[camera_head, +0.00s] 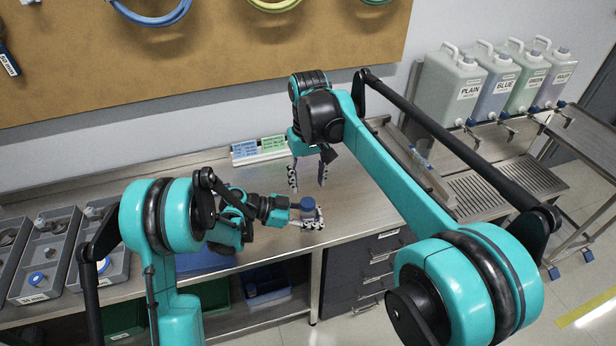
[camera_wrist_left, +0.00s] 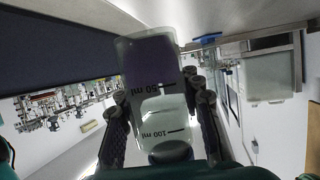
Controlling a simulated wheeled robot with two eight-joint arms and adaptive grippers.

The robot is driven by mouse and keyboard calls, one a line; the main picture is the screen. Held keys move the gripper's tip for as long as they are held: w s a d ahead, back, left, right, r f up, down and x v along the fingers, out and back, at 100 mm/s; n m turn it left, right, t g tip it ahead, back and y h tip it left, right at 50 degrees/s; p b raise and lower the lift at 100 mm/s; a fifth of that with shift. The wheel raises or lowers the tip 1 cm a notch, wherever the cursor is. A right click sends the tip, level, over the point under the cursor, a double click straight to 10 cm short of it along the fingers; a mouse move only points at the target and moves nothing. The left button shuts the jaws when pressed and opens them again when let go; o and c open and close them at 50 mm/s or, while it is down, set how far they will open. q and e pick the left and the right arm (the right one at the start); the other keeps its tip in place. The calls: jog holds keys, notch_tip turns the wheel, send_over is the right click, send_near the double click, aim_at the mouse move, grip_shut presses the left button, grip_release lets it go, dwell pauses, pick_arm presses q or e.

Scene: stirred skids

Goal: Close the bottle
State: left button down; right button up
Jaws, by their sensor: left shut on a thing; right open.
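My left gripper (camera_head: 308,214) is shut on a bottle near the front edge of the bench. In the left wrist view the bottle (camera_wrist_left: 155,85) is clear with dark purple liquid and 50 ml and 100 ml marks, and stands between the fingers. In the head view a round dark-blue shape (camera_head: 307,203) shows at the bottle; I cannot tell if it is a cap or the liquid. No loose cap can be made out.
Grey trays (camera_head: 37,255) with small blue-topped items stand at the left. Small label cards (camera_head: 258,149) stand at the bench's back. Large labelled canisters (camera_head: 450,85) with taps line the right. The bench top (camera_head: 360,205) right of the bottle is clear.

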aim_at(308, 202)
jog(key=n, duration=0.4)
jog(key=shift+r, duration=0.15)
jog(key=n, duration=0.4)
jog(key=shift+r+n, duration=0.2)
jog(key=shift+n, duration=0.1)
jog(key=shift+f, duration=0.15)
notch_tip(308, 202, down, 8)
jog(key=shift+r, duration=0.1)
